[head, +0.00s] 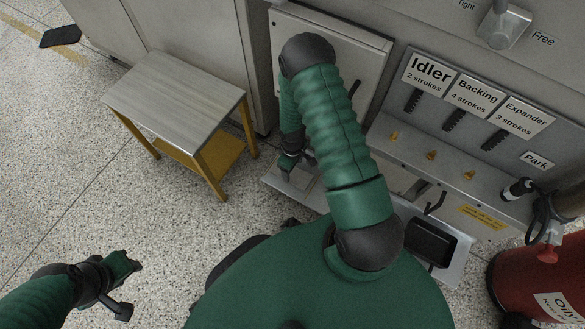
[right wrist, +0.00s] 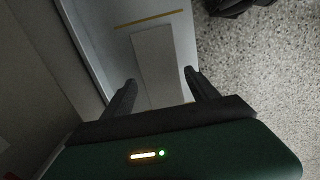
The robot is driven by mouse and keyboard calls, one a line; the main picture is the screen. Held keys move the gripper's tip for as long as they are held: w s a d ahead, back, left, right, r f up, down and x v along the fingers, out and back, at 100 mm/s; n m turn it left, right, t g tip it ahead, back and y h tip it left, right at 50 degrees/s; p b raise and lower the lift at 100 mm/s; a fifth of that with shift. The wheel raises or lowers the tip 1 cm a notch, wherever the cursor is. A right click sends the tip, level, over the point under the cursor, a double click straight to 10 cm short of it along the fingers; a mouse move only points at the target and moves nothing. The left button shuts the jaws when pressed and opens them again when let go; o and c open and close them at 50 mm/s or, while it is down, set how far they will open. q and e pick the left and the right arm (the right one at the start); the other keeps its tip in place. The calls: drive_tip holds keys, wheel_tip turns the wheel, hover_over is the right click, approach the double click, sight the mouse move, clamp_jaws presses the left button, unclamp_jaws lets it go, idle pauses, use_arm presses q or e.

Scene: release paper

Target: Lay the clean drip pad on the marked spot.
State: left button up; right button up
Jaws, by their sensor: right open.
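A pale, flat rectangular pad (right wrist: 155,60) lies on a light grey shelf (right wrist: 185,50) in the right wrist view. I cannot tell whether it is the clean drip pad. My right gripper (right wrist: 160,88) is open, its two dark fingers on either side of the near part of the pad. In the head view my right gripper (head: 287,170) is small and dark above the shelf's left end, partly behind my arm. A yellow line (right wrist: 150,19) crosses the shelf just beyond the pad; I cannot tell if it marks the spot. My left gripper (head: 122,288) is over the floor, its jaws unclear.
A grey-topped table with yellow legs (head: 175,95) stands to the left. A black tray (head: 430,243) sits at the shelf's right part. A red drum (head: 540,275) stands at the far right. A dark flat thing (head: 60,36) lies on the floor. The floor at left is mostly clear.

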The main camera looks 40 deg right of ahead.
drive_tip(key=w+a+r+m+t+p, duration=0.1)
drive_tip(key=a+r+p, duration=0.1)
drive_tip(key=r, duration=0.7)
drive_tip(key=w+a+r+p, duration=0.1)
drive_tip(key=a+r+p, duration=0.1)
drive_tip(key=r, duration=0.8)
use_arm(q)
drive_tip(key=v, duration=0.2)
drive_tip(key=w+v, duration=0.1)
drive_tip(key=v, duration=0.2)
drive_tip(key=shift+r, duration=0.2)
use_arm(e)
drive_tip(key=s+a+r+m, duration=0.1)
drive_tip(key=s+a+r, duration=0.2)
drive_tip(key=r, duration=0.4)
drive_tip(key=s+a+r+m+t, duration=0.1)
drive_tip(key=s+a+r, duration=0.1)
drive_tip(key=a+r, duration=0.4)
drive_tip(key=shift+s+a+r+t, duration=0.15)
drive_tip(key=shift+s+r+t, duration=0.2)
drive_tip(key=shift+r, duration=0.35)
